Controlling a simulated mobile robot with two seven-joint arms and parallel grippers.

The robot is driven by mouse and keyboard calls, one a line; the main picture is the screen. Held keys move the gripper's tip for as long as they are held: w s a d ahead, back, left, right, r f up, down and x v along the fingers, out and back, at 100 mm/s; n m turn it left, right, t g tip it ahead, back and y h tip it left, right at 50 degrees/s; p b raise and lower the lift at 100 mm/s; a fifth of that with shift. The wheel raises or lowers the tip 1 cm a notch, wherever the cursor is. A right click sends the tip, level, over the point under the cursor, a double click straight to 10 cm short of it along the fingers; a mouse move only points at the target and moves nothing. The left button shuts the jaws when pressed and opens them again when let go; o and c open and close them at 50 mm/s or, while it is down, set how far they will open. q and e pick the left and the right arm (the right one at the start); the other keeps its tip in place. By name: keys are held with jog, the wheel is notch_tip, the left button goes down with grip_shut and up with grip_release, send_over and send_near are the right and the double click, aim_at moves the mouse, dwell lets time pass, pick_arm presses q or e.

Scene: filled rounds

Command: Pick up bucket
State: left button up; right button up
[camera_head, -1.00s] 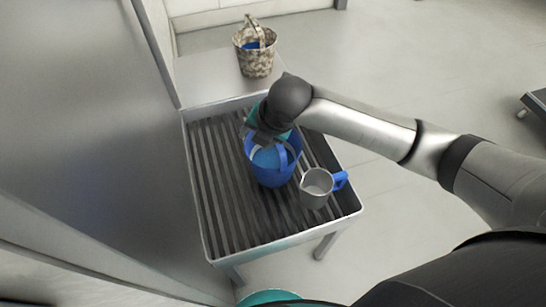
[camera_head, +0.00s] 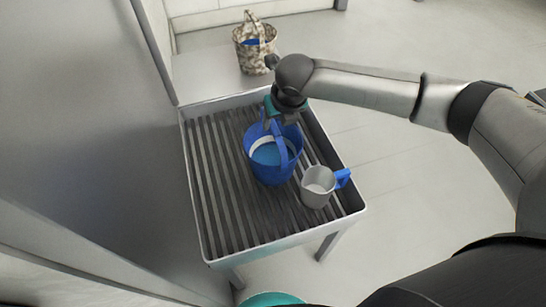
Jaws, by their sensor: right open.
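A blue bucket (camera_head: 272,165) with a raised blue handle and a pale band inside its rim stands upright on a ribbed metal rack table (camera_head: 217,205). Light blue contents show inside it. My right gripper (camera_head: 270,117) is over the far side of the bucket, by the top of its handle. It is open, and the arm reaches in from the right. Whether a finger touches the handle cannot be told. My left gripper is not in view.
A grey metal jug (camera_head: 316,188) with a blue handle stands close to the bucket's right. A patterned basket (camera_head: 255,50) stands on a pale surface (camera_head: 210,78) behind the rack. A grey wall panel (camera_head: 90,120) borders the left. Floor is clear on the right.

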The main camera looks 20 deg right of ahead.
aim_at(274, 126)
jog(key=shift+b+x, duration=0.3)
jog(key=shift+x, duration=0.65)
jog(key=x, duration=0.1)
jog(key=b+x, duration=0.1)
jog(key=x, duration=0.1)
jog(key=shift+w+a+f, duration=0.1)
jog(key=shift+w+a, duration=0.1)
jog(key=shift+w, duration=0.1)
jog(key=shift+w+f+b, duration=0.2)
jog(key=shift+f+b, duration=0.15)
jog(key=shift+b, duration=0.05)
jog(key=c, duration=0.7)
grip_shut()
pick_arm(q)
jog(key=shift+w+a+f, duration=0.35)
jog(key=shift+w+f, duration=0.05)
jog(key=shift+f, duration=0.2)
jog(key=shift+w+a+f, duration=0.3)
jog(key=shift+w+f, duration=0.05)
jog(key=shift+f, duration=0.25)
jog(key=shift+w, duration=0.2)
